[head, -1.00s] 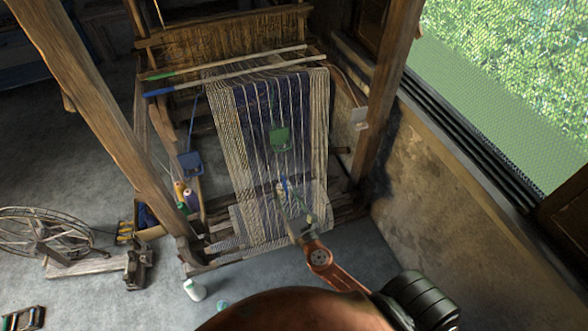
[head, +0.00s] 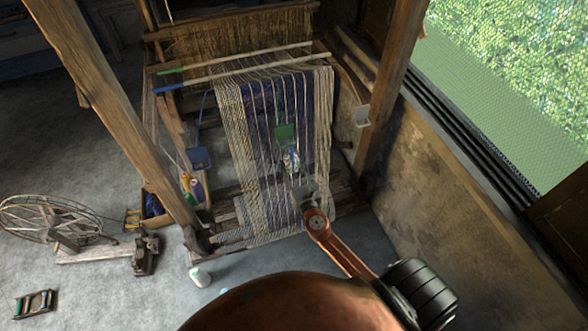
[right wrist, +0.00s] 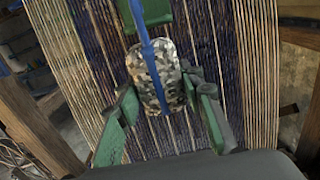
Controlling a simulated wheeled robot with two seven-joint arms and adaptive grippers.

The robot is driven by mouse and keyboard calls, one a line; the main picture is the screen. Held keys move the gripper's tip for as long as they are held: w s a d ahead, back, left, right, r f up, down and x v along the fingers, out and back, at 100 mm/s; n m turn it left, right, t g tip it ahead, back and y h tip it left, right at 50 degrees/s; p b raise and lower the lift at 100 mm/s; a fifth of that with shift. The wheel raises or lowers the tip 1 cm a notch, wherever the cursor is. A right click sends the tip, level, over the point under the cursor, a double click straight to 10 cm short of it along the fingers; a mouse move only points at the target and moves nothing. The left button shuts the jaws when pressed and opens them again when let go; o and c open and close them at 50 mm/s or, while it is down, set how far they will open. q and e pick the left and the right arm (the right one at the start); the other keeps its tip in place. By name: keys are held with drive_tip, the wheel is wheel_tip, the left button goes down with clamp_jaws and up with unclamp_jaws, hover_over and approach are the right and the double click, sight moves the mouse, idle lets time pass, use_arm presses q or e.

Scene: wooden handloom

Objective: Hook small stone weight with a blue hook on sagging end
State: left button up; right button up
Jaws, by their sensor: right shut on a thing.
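The small stone weight (right wrist: 157,78) is speckled grey, with a blue hook (right wrist: 142,25) rising from its top. In the right wrist view my right gripper (right wrist: 163,108) is shut on the stone, one green-padded finger on each side. In the head view my right gripper (head: 299,180) holds the stone (head: 291,160) in front of the loom's hanging warp threads (head: 237,130), just below a green plate (head: 285,133). The hook's top overlaps the green plate in the wrist view; contact cannot be told. I cannot make out which end sags. My left gripper is out of view.
A blue plate (head: 199,158) hangs left of the warp and a pale plate (head: 361,117) right of it. Wooden posts (head: 120,115) flank the loom. A spool box (head: 152,208) and a spinning wheel (head: 45,222) stand left on open floor.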

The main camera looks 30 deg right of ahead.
drive_tip(key=shift+x, duration=2.3)
drive_tip(key=shift+f+b, duration=0.7)
drive_tip(key=shift+b, duration=0.1)
drive_tip(key=shift+f, duration=0.25)
drive_tip(key=shift+f+b, duration=1.55)
drive_tip(key=shift+b, duration=0.15)
drive_tip(key=o, duration=1.6)
drive_tip(key=shift+s, duration=0.1)
drive_tip(key=shift+o, duration=0.2)
drive_tip(key=f+b+v, duration=0.1)
drive_tip(key=v, duration=0.8)
